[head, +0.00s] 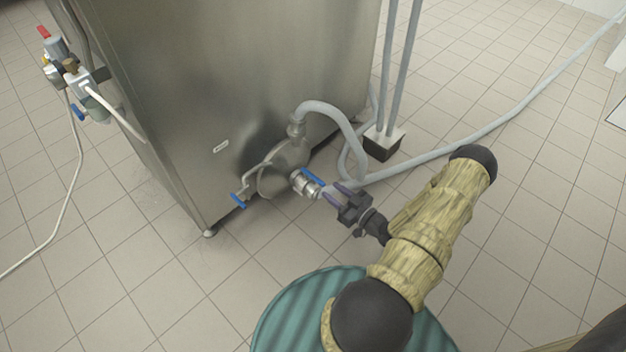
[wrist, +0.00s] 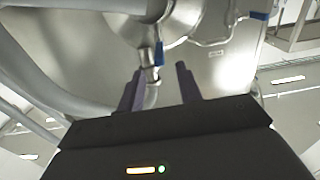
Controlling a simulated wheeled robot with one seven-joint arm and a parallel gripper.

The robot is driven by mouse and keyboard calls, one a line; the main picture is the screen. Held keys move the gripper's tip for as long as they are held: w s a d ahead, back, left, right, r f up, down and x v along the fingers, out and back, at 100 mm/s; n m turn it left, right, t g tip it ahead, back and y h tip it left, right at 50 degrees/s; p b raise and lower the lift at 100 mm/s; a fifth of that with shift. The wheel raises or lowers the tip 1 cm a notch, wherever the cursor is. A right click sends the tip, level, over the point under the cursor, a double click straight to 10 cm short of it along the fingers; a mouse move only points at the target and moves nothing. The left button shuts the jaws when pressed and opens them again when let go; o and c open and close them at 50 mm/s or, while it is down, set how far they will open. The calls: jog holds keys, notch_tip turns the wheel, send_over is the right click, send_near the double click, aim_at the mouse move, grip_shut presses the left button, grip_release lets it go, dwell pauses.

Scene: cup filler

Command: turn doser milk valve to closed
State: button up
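A metal valve (head: 302,184) with a blue lever (head: 314,176) sticks out from the round metal housing low on the steel machine. It lies straight ahead of my gripper (head: 332,191) and seems to be the doser milk valve. In the wrist view the blue lever (wrist: 159,52) shows beyond and between the two purple-grey fingers of my gripper (wrist: 158,80). The fingers are apart with nothing clearly held. The lever's contact with the fingers cannot be told. A second blue-handled valve (head: 239,200) sits further left on a thin pipe.
The steel cabinet (head: 260,70) stands behind the valves. A grey hose (head: 335,113) curves from the housing to the floor on the right, near a dark block (head: 383,145) with upright pipes. A green drum (head: 300,310) stands below my arm.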

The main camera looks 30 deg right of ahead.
aim_at(313, 176)
jog(key=b+x, duration=0.3)
jog(key=x, duration=0.5)
jog(key=shift+w+a+f, duration=0.1)
jog(key=shift+w+f, duration=0.1)
jog(key=shift+w, duration=0.15)
jog(key=shift+w+a+r, duration=0.1)
jog(key=shift+w+r, duration=0.05)
jog(key=shift+w, duration=0.25)
jog(key=shift+c, duration=0.3)
jog(key=shift+s, duration=0.1)
grip_shut()
